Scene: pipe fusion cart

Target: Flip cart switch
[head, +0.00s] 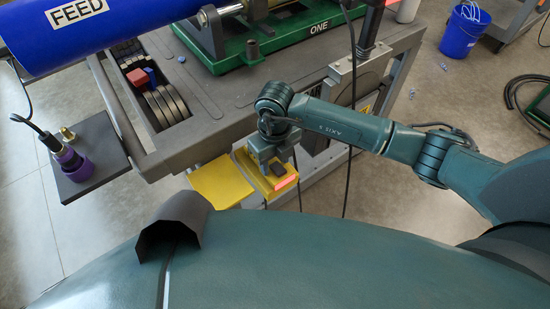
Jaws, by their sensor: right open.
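The cart switch is a yellow box (250,172) on the near side of the cart (190,150), below its top edge. A yellow flap (222,182) sticks out to its left, like an opened cover. On the box's face are a black rocker (279,170) and a glowing red strip (287,183). My right gripper (273,163) points down right at the box and is open. It hides part of the box's face, and I cannot tell whether a finger touches the rocker. My left gripper is out of view.
A blue cylinder marked FEED (110,28) and a green machine base marked ONE (270,52) are on the cart. A dark side shelf (85,180) holds a purple fitting (72,162). A blue bucket (462,32) stands on the floor. A black cable hangs just right of the switch.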

